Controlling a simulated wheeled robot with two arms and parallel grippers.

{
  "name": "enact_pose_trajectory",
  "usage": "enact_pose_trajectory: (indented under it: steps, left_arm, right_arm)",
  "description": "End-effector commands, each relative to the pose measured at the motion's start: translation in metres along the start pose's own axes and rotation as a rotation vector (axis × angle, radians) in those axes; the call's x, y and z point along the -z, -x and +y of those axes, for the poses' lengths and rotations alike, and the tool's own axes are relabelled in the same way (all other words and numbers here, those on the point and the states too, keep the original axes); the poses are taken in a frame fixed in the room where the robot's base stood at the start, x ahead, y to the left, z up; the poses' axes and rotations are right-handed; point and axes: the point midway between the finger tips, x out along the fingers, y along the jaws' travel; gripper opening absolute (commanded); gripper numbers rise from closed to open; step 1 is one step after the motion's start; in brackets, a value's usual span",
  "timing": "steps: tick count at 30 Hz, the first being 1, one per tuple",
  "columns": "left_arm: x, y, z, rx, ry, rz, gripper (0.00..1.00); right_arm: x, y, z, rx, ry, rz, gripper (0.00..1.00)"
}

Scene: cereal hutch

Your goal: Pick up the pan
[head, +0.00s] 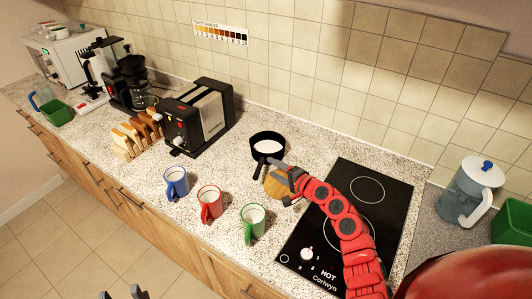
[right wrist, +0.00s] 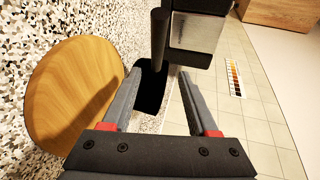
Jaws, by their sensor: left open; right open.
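The pan (head: 267,144) is a small black saucepan with pale contents, standing on the counter left of the hob. Its dark handle points towards my right gripper (head: 284,170). That gripper is open, just in front of the pan near the handle. In the right wrist view, dark parts of the pan (right wrist: 150,92) show between and beyond the open fingers (right wrist: 160,75); whether the fingers touch it I cannot tell. My left gripper (head: 121,292) is open and empty at the bottom edge of the head view, away from the counter; only its fingertips show.
A round wooden piece (right wrist: 75,95) lies beside my right gripper, partly hidden in the head view (head: 276,186). Blue (head: 175,184), red (head: 210,204) and green (head: 253,222) mugs stand in front. A toaster (head: 200,118) is left; a black hob (head: 330,240) lies under my right arm.

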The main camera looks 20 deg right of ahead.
Motion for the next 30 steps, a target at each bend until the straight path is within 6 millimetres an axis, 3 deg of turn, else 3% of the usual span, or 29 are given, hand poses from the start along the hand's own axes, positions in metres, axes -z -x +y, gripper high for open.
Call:
enact_pose_trajectory:
  steps: [5, 15, 25, 30]
  left_arm:
    - [0.001, -0.004, 0.000, 0.000, 0.000, 0.000, 0.50]
    - [0.002, -0.014, -0.001, 0.000, 0.000, 0.000, 0.50]
    - [0.002, -0.014, -0.001, 0.000, 0.000, 0.000, 0.50]
    - [0.002, -0.014, -0.001, 0.000, 0.000, 0.000, 0.50]
  right_arm:
    - [-0.002, -0.010, -0.001, 0.002, 0.000, -0.001, 0.60]
    - [-0.006, -0.050, 0.005, 0.002, -0.001, -0.001, 0.60]
    - [-0.006, -0.055, 0.007, 0.001, 0.001, -0.001, 0.60]
    - [-0.006, -0.055, 0.007, 0.001, 0.001, 0.000, 0.31]
